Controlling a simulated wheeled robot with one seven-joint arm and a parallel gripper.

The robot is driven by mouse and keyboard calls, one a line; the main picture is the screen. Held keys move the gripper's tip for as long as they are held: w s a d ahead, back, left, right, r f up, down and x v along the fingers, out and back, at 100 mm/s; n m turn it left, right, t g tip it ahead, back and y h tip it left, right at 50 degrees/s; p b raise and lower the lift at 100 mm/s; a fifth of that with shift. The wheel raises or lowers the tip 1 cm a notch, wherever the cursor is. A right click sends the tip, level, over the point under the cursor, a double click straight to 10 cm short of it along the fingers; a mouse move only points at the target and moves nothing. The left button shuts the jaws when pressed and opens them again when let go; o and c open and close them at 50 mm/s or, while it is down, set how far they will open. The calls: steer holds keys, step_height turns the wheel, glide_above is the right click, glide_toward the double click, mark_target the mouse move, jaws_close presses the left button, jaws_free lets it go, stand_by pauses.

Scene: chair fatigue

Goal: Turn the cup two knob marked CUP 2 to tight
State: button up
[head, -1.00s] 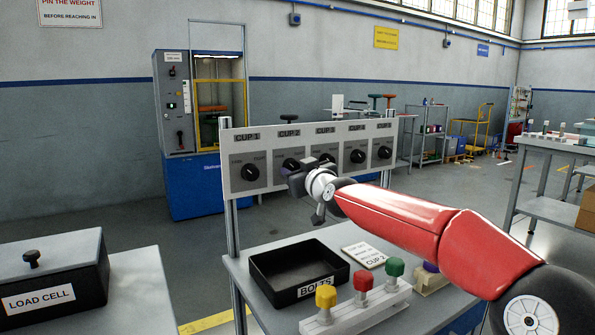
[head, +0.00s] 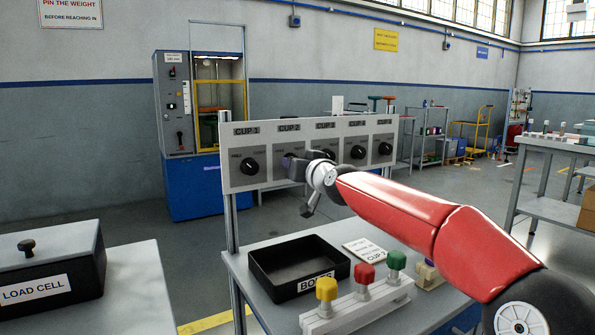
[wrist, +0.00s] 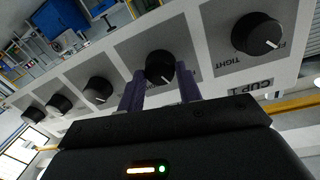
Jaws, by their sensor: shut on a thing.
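A pale panel (head: 235,185) carries a row of black knobs, labelled from CUP 1 at left. My gripper (head: 293,167) is up against the panel at the CUP 2 position and hides most of that knob in the head view. In the upside-down wrist view, the two purple fingers of my gripper (wrist: 159,86) are shut on the CUP 2 knob (wrist: 160,65), one on each side. A small pale pointer mark shows low on this knob. The CUP 1 knob (wrist: 256,34) is to its right there, with TIGHT lettering below it.
Below the panel, a table holds a black BOLTS tray (head: 262,275), a card (head: 363,250) marked CUP 2, and a stand with yellow, red and green knobs (head: 367,273). A LOAD CELL box (head: 50,270) is at left. The CUP 1 knob (head: 249,166) is close by.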

steer(key=shift+d+m+g+y+b, duration=0.1)
steer(key=shift+m+g+y+b, duration=0.25)
steer(key=shift+m, duration=2.7)
steer(key=shift+m+g+y+b, duration=0.15)
steer(key=shift+m+g+b, duration=0.3)
steer(key=shift+m, duration=2.9)
steer(key=o, duration=1)
steer(key=shift+w, duration=0.1)
